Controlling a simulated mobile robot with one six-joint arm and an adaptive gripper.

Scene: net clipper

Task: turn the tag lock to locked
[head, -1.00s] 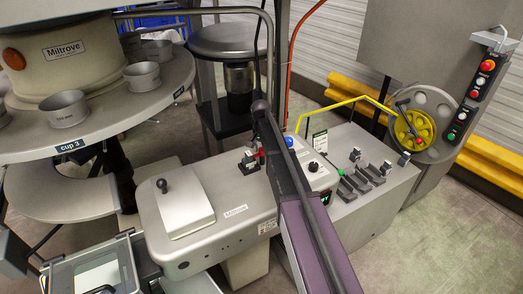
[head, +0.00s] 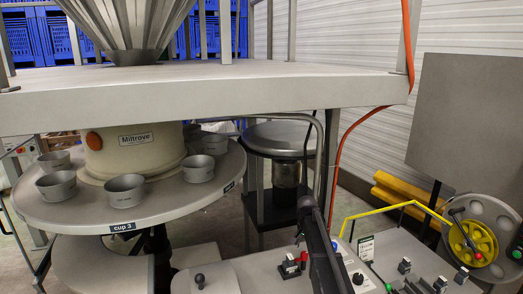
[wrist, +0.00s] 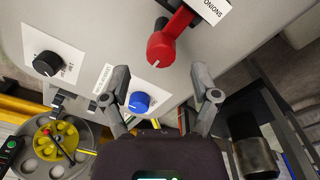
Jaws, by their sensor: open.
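In the wrist view, a red knob (wrist: 161,50) with a white pointer line sits on a dark base on the grey panel. A white tag reading ONIONS (wrist: 211,10) lies beside it. I cannot tell for sure that the red knob is the tag lock. My gripper (wrist: 160,84) is open and empty, its two fingers apart on either side below the red knob, with no contact visible. A blue knob (wrist: 139,102) shows between the fingers, nearer the left one. The red part also shows in the head view (head: 304,257), beside my dark arm. My fingertips are not clear there.
A black knob (wrist: 47,64) is on the panel's left. In the head view, several levers (head: 420,286) and a yellow handwheel (head: 474,243) stand to the right. A round table (head: 85,213) with metal cups is at left, under a grey platform (head: 200,92).

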